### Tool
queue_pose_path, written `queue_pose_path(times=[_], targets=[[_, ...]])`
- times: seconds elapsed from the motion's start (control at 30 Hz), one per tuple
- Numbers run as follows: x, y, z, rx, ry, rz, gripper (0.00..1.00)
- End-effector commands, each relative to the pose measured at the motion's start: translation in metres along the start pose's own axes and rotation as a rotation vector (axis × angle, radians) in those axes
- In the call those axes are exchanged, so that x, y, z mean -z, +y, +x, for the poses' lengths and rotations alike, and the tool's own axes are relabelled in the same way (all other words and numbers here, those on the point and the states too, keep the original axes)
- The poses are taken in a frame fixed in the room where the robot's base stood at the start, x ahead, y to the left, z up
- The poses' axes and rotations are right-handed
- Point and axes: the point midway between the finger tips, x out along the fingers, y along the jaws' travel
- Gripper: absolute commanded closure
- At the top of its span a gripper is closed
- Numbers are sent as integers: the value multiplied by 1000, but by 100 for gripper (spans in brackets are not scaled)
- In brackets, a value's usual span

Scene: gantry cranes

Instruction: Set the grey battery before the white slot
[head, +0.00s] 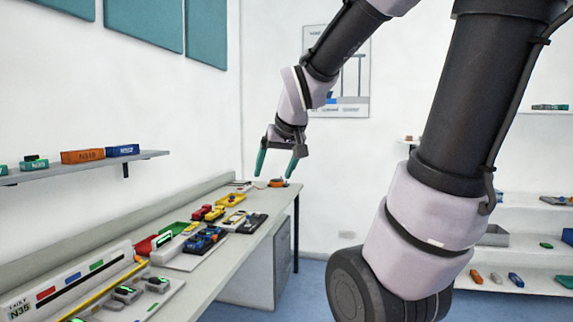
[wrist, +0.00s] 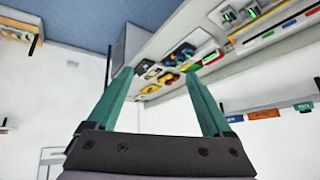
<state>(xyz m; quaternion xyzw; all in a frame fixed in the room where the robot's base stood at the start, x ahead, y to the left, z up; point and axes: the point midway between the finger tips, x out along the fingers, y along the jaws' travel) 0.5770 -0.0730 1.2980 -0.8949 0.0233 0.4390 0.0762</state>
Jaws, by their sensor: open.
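My gripper (head: 275,172) is open and empty, held in the air above the far end of the bench; its two green fingers also show in the wrist view (wrist: 158,76). Several small dark grey blocks with green tops, possibly batteries (head: 126,294), sit on a pale tray at the near left of the bench, far from my gripper. Behind them stands a white panel (head: 75,285) marked with red, blue and green patches and a label reading N35. I cannot tell which block is the grey battery or where the white slot is.
The bench (head: 225,262) runs along the left wall. Red, yellow, green and blue parts (head: 205,240) lie along its middle. A wall shelf (head: 75,170) above holds orange and blue boxes. White shelves (head: 520,265) stand at the right. Blue floor lies open beside the bench.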

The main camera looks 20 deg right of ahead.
Motion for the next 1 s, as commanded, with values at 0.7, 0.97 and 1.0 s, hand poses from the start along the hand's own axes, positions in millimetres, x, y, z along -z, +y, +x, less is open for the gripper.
queue_pose_path(times=[0.7,0.97,1.0], targets=[[-70,-7,-89,127,-81,260,15],[-70,-7,-89,127,-80,260,15],[-70,-7,-89,127,-80,260,15]])
